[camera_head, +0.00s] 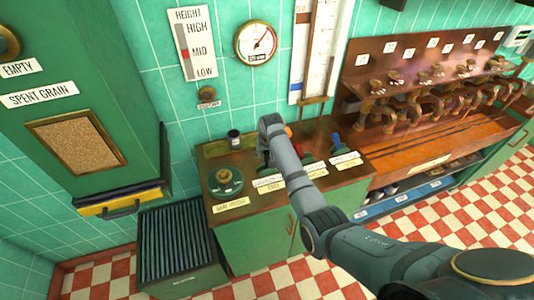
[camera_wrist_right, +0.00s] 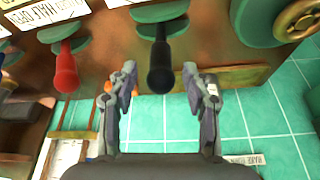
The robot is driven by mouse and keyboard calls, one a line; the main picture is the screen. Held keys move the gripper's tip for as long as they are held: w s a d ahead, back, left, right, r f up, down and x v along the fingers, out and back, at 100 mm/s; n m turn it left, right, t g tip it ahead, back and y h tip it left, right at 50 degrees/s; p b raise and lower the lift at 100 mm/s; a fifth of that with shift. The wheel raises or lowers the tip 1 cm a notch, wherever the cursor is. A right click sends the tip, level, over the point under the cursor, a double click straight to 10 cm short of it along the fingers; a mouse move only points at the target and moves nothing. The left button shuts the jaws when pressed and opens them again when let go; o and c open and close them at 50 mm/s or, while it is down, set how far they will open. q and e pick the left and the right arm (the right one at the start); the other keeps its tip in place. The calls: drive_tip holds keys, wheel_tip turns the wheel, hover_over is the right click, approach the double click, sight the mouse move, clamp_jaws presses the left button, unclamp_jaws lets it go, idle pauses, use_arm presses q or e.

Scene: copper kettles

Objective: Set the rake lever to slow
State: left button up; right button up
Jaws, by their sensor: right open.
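A lever with a black handle (camera_wrist_right: 160,66) on a green round base shows in the right wrist view; it may be the rake lever, but I cannot read its label. My right gripper (camera_wrist_right: 159,80) is open, with one finger on each side of the black handle. I cannot tell if either finger touches it. In the head view my right arm reaches across the counter and its wrist hides this lever and most of the gripper (camera_head: 265,152). My left gripper is not in view.
A lever with a red handle (camera_wrist_right: 66,70) stands beside the black one; a blue-handled lever (camera_head: 336,139) is farther right on the counter (camera_head: 212,152). A green round valve (camera_head: 225,181) and a small jar (camera_head: 234,138) are at the counter's left. Tiled wall lies behind.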

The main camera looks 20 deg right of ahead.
sight(267, 161)
drive_tip(key=shift+x, duration=1.45)
drive_tip(key=shift+a, duration=0.1)
clamp_jaws()
